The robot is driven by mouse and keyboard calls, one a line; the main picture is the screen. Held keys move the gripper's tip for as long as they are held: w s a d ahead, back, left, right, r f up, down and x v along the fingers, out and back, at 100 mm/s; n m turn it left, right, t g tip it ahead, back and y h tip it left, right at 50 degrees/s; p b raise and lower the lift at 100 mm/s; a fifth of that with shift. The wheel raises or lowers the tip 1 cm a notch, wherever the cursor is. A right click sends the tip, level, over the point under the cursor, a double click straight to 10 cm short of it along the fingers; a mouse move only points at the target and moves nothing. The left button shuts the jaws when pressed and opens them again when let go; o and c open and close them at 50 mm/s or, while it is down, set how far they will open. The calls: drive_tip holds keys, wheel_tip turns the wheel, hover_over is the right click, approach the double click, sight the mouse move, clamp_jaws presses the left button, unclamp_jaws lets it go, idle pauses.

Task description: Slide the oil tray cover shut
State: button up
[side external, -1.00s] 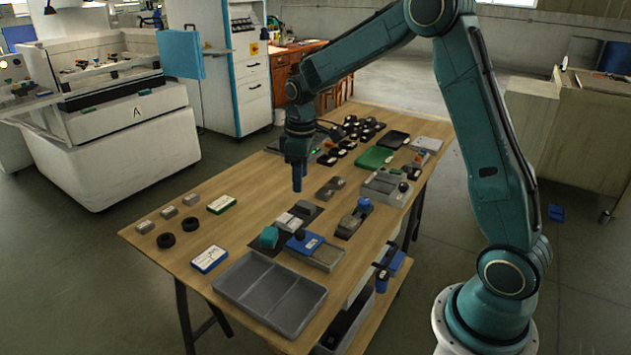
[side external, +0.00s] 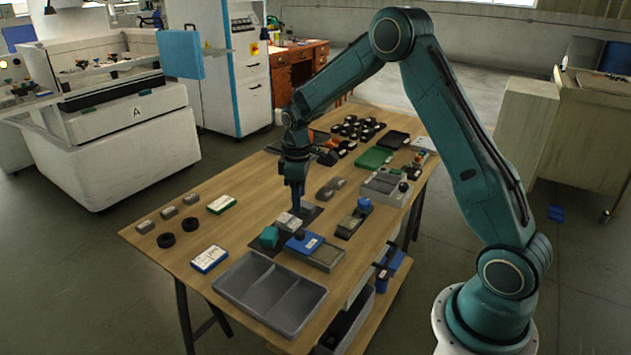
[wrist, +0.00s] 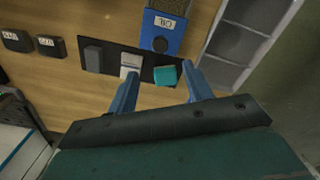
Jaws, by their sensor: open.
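The oil tray (side external: 327,258) sits on the wooden table, with its grey body partly uncovered on the right. Its blue sliding cover (side external: 304,243) lies over the left part and carries a white label and a dark round knob (side external: 299,235). In the wrist view the cover (wrist: 150,35) reads "OIL", and the knob (wrist: 160,44) is at its near end. My gripper (side external: 297,210) is low over the table, behind the cover in the side view. In the wrist view my gripper (wrist: 162,74) has its blue fingers apart, with nothing held between them. The knob is beyond the fingertips.
A dark mat (wrist: 107,69) near the cover bears a grey block, a pale block (wrist: 130,65) and a teal block (wrist: 166,76). A large grey compartment tray (side external: 270,292) stands at the front.

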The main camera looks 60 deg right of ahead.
sight(300, 231)
wheel_tip(300, 231, down, 11)
idle(0.5)
